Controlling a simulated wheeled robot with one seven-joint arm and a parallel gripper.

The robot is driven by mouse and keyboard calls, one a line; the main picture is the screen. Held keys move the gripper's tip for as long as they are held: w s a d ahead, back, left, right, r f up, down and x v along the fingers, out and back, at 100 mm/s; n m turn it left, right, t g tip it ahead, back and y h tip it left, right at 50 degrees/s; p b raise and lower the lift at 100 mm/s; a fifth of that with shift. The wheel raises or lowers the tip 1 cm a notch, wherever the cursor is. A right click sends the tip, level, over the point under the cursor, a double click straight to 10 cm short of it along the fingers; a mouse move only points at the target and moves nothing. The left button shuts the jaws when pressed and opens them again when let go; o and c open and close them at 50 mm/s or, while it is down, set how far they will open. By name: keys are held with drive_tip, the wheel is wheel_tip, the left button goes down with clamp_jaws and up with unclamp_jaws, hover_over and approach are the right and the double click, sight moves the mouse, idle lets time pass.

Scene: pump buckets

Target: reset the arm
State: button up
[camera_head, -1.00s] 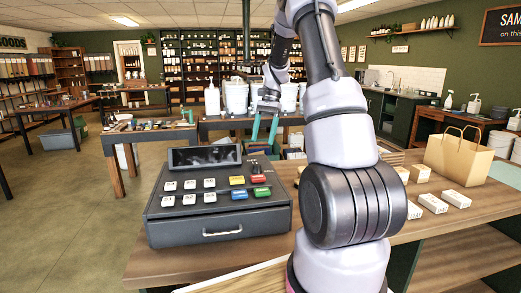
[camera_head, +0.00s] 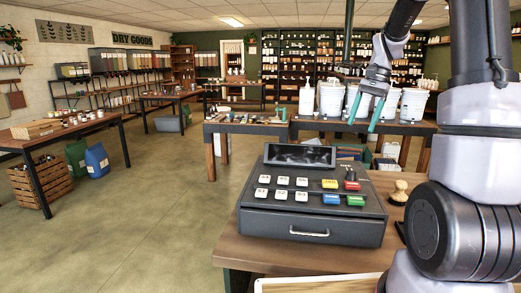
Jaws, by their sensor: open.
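My arm stands large at the right of the head view. My gripper (camera_head: 368,110) hangs from it at the upper right, with two teal fingers pointing down. The fingers are apart and nothing shows between them. The gripper appears in front of the white pump buckets (camera_head: 330,99) on the far table. I cannot tell its exact distance from them.
A dark cash register (camera_head: 314,213) stands on the near wooden counter (camera_head: 262,252), with a wooden-handled stamp (camera_head: 400,193) beside it. The floor (camera_head: 150,215) at left is open.

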drive_tip(key=s+a+r+n+t, duration=0.2)
drive_tip(key=s+a+r+t, duration=0.2)
drive_tip(key=s, duration=0.7)
drive_tip(key=s+a+r+n+t+h, duration=0.1)
drive_tip(key=s+a+r+n+t, duration=0.2)
drive_tip(key=s, duration=0.8)
wheel_tip(320, 180, up, 3)
drive_tip(key=shift+s+a+r+t, duration=0.1)
drive_tip(key=shift+s+a+t, duration=0.3)
drive_tip(key=shift+a, duration=0.6)
